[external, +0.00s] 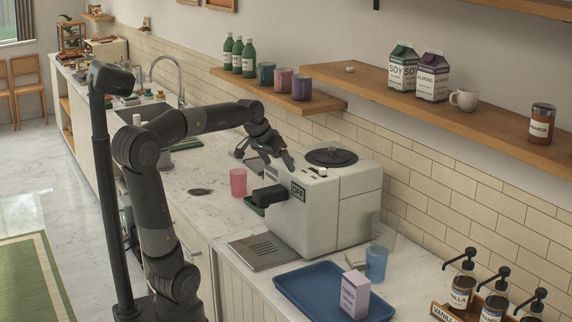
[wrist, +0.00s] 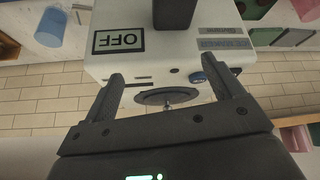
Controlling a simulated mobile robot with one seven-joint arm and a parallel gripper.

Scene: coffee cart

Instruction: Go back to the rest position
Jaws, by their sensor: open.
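My dark arm reaches from the left over the counter.
A pink cup (external: 238,182) stands left of the machine. A blue tray (external: 322,302) with a lilac carton (external: 355,294) and a blue cup (external: 376,262) are to its right. Syrup bottles (external: 462,285) stand at the lower right. Shelves (external: 450,100) with cartons and cups run above.

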